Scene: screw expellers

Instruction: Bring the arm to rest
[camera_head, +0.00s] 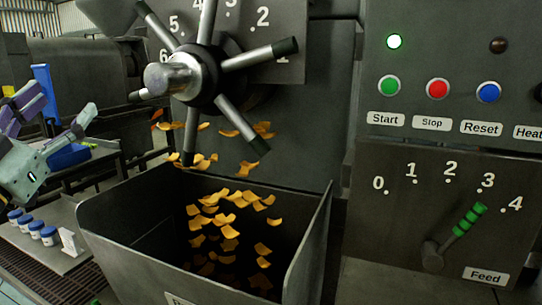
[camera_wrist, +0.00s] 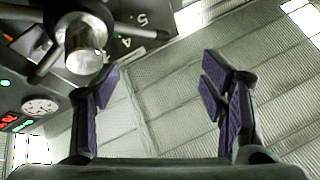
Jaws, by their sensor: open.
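My gripper (camera_head: 60,112) is at the left edge of the head view, raised in front of the machinery there. Its fingers point upward and stand apart, with nothing between them. In the wrist view, the purple-padded fingers of my gripper (camera_wrist: 163,85) are spread wide, with the ribbed ceiling behind the gap. The hub of the spoked handwheel (camera_head: 190,75) is to the right of my gripper in the head view. In the wrist view the handwheel (camera_wrist: 85,60) shows at the upper left, close to one finger; I cannot tell the gap.
Orange flakes (camera_head: 228,230) fall into an open dark hopper (camera_head: 140,225). The green-gripped feed lever (camera_head: 468,219) points near 3. Several blue-lidded jars (camera_head: 48,236) stand on a low bench (camera_head: 75,262) at left.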

